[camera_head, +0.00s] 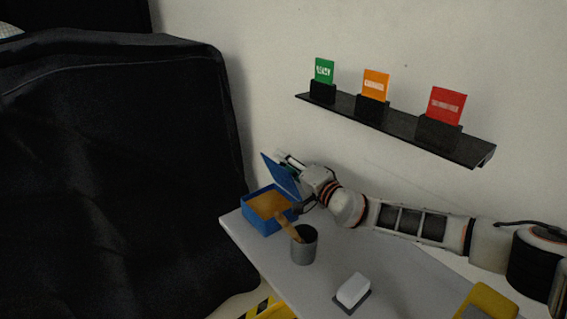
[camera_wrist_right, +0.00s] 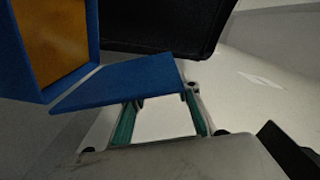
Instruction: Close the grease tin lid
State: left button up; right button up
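The blue grease tin (camera_head: 261,222) stands at the far left end of the grey table, with brown grease inside. Its blue lid (camera_head: 279,174) is raised and leans up from the tin's back right side. In the right wrist view the lid (camera_wrist_right: 125,85) lies across the fingertips, and the tin (camera_wrist_right: 18,62) is at the left. My right gripper (camera_head: 287,162) is at the lid's outer face, close to or touching it. Its green-padded fingers (camera_wrist_right: 160,104) are spread apart, with nothing seen between them. The lid hides the fingertips partly. My left gripper is out of view.
A grey cup (camera_head: 304,247) with a wooden-handled tool stands just in front of the tin. A white block (camera_head: 353,290) and a yellow object (camera_head: 487,303) lie nearer. A black wall shelf (camera_head: 400,127) holds three coloured cards. A black covered cart (camera_head: 110,170) stands left.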

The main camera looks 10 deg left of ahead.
jog(key=v, duration=0.7)
